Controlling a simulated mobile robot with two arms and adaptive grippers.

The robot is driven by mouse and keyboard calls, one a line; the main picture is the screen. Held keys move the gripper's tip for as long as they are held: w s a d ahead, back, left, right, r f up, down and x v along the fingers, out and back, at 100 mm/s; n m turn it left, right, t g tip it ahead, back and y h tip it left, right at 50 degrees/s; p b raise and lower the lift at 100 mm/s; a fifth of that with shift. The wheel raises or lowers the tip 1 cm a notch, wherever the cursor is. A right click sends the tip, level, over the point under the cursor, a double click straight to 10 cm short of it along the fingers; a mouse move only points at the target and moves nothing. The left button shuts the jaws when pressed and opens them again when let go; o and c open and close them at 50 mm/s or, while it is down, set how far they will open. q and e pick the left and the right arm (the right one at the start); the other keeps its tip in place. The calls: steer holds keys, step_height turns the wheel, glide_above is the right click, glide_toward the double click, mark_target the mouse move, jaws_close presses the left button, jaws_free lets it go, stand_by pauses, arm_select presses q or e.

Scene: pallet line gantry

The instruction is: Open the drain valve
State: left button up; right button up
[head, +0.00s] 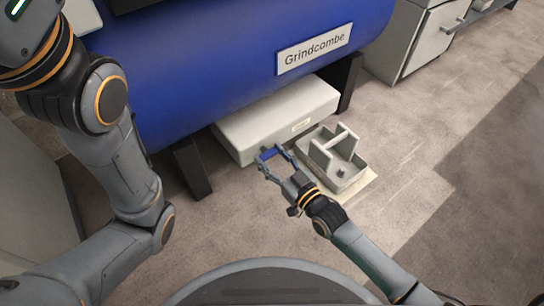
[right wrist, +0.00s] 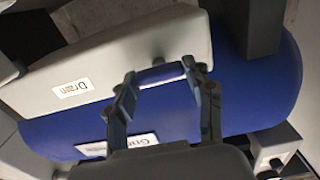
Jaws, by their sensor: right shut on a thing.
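A blue tank (head: 225,60) marked Grindcombe lies on dark legs; it also shows in the right wrist view (right wrist: 250,85). A pale grey box (head: 285,112) sits low under it. In the right wrist view the box (right wrist: 110,60) carries a label (right wrist: 75,88) reading Drain. My right gripper (head: 268,155) is at the box's front, its fingers spread and shut on a small blue bar (head: 268,153), seemingly the drain valve's handle. The fingers also show in the right wrist view (right wrist: 160,74). My left gripper is out of view.
A grey open tray (head: 350,180) with an upright handle stands on a pale mat, close to the right of my right gripper. A dark tank leg (head: 192,168) stands to the left. A grey cabinet (head: 415,40) is at the back right. The floor at right is clear.

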steer(key=shift+r+m+p, duration=0.15)
steer(key=shift+m+p, duration=0.6)
steer(key=shift+m, duration=0.15)
steer(key=shift+m+p, duration=0.75)
steer(key=shift+m, duration=0.45)
steer(key=m+p, duration=0.1)
steer(key=m, duration=0.3)
steer(key=shift+w+d+m, duration=0.1)
steer(key=shift+d+m, duration=0.05)
steer(key=shift+m, duration=0.15)
steer(key=shift+f+m+b, duration=0.2)
steer(key=shift+m+b, duration=0.05)
steer(key=shift+m, duration=2)
steer(key=shift+f+m+b, duration=0.15)
steer(key=shift+m+b, duration=0.1)
steer(key=shift+m, duration=2)
steer(key=o, duration=1.2)
steer(key=shift+c, duration=0.2)
